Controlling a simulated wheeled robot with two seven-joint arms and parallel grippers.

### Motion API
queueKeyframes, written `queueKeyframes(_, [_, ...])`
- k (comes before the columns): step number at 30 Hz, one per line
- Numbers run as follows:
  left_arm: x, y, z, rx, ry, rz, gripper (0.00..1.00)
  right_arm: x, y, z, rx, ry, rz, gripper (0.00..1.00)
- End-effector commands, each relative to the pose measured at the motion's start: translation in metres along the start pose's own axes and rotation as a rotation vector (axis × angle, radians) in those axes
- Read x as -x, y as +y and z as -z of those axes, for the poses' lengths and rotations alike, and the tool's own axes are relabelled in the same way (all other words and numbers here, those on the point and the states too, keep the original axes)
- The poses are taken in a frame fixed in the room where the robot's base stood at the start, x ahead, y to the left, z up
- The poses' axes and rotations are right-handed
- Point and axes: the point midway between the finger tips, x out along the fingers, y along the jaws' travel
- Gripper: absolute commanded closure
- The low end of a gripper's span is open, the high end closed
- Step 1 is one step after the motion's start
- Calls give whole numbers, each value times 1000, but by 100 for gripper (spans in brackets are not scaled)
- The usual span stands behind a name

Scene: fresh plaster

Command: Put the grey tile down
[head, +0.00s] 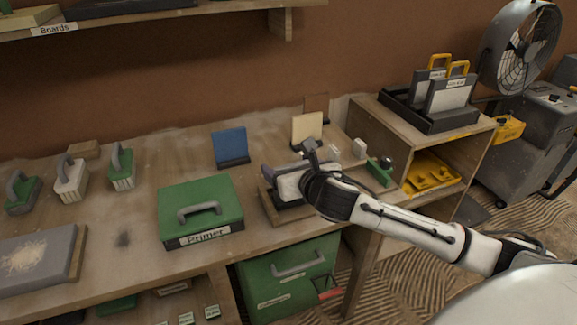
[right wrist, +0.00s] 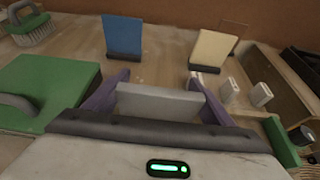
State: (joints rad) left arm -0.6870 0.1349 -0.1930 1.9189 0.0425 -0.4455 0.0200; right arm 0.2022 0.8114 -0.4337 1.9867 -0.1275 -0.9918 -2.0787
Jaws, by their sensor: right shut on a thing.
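The grey tile (right wrist: 160,102) is upright between the two purple fingers of my right gripper (right wrist: 155,97) in the right wrist view. The right gripper is shut on it. In the head view the right gripper (head: 288,170) is over the workbench, to the right of the green Primer case, and its body mostly hides the tile. A wooden block (head: 283,217) with a dark part on it is below the gripper. I cannot tell whether the tile touches anything below. My left gripper is in neither view.
A blue tile (head: 229,145) and a cream tile (head: 306,128) stand in dark holders behind the gripper, with a brown tile (head: 316,105) farther back. The green Primer case (head: 200,198) is to the left. White blocks (right wrist: 261,94) and a green-based tool (head: 380,172) are to the right.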

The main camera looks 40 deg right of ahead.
Motion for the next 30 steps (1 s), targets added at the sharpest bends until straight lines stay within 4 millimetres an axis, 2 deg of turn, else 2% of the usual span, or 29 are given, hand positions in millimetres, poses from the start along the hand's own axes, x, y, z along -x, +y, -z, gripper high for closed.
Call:
queueKeyframes(4, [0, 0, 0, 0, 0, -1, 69, -1, 0, 2, -1, -2, 0, 56])
queueKeyframes(5, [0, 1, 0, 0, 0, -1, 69, -1, 0, 3, -1, 1, 1, 19])
queueKeyframes(7, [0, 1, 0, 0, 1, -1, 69, -1, 0, 3, -1, 1, 0, 7])
queueKeyframes(8, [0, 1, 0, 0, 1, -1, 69, -1, 0, 3, -1, 1, 0, 5])
queueKeyframes(17, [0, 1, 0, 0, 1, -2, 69, 0, 0, 1, 0, 0, 0, 5])
queueKeyframes(20, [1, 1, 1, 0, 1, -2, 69, 6, 0, -1, 2, 0, -1, 5])
queueKeyframes(23, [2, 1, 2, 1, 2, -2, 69, 22, 0, 0, 4, 1, -2, 5])
queueKeyframes(30, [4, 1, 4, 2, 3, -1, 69, 75, 0, 0, 4, 1, -1, 5])
